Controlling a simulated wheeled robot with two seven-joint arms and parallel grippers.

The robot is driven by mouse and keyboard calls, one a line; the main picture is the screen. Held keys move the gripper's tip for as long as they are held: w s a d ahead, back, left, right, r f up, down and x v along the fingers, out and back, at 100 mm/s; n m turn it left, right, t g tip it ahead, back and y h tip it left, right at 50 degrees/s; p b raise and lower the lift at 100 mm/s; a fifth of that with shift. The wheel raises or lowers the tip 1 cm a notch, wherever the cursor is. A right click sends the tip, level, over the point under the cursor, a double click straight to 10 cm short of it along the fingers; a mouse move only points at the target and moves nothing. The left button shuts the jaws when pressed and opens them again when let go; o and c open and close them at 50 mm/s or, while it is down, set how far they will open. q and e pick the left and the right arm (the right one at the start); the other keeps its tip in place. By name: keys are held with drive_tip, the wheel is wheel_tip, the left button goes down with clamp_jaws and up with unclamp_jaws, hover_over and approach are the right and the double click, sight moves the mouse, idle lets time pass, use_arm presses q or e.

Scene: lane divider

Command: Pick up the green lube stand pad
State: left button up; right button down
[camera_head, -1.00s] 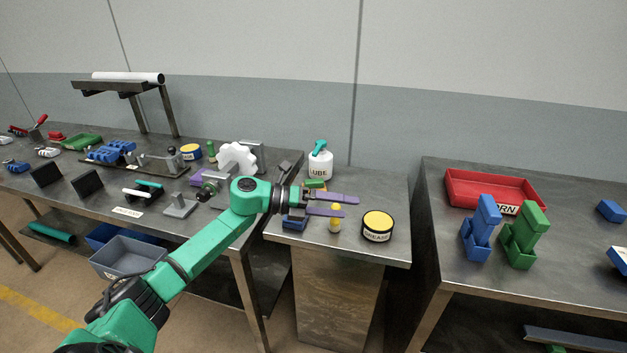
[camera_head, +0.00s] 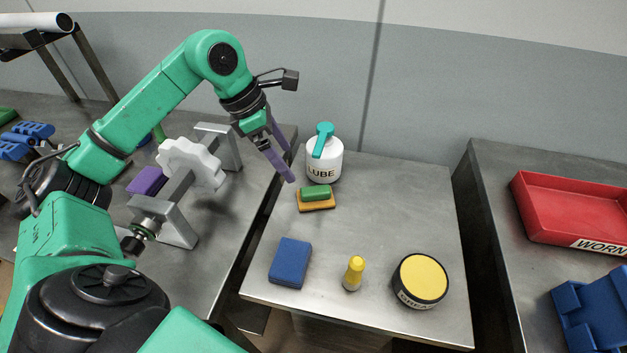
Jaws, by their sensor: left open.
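The green pad (camera_head: 316,192) lies on top of an orange-yellow pad (camera_head: 317,206) on the small metal stand (camera_head: 390,190), just in front of the white LUBE bottle (camera_head: 324,162) with its teal pump top. My left gripper (camera_head: 287,163) has purple fingers, is open and empty, and hangs up and to the left of the green pad, pointing down toward it without touching it. My right gripper is not in view.
A blue block (camera_head: 290,263), a yellow bottle (camera_head: 354,273) and a yellow-lidded tin (camera_head: 420,280) stand at the front of the stand. A grey fixture with a white gear (camera_head: 192,163) is on the left bench. The red WORN tray (camera_head: 575,240) is at right. The stand's middle right is clear.

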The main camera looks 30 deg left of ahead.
use_arm(q)
drive_tip(key=p, duration=0.1)
hover_over(311, 190)
drive_tip(key=s+a, duration=0.2)
drive_tip(key=f, duration=0.5)
drive_tip(key=shift+s+d+f, duration=0.1)
drive_tip(key=shift+d+f, duration=0.05)
drive_tip(key=shift+d, duration=0.05)
drive_tip(key=x, duration=0.2)
drive_tip(key=p+x, duration=0.1)
drive_tip(key=x, duration=0.1)
drive_tip(key=p+x, duration=0.1)
drive_tip(key=x, duration=0.1)
drive_tip(key=shift+w+f, duration=0.1)
drive_tip(key=shift+w, duration=0.35)
drive_tip(key=shift+w+a+f, duration=0.1)
drive_tip(key=shift+f, duration=0.05)
drive_tip(key=c, duration=1.3)
drive_tip(key=shift+c, duration=0.7)
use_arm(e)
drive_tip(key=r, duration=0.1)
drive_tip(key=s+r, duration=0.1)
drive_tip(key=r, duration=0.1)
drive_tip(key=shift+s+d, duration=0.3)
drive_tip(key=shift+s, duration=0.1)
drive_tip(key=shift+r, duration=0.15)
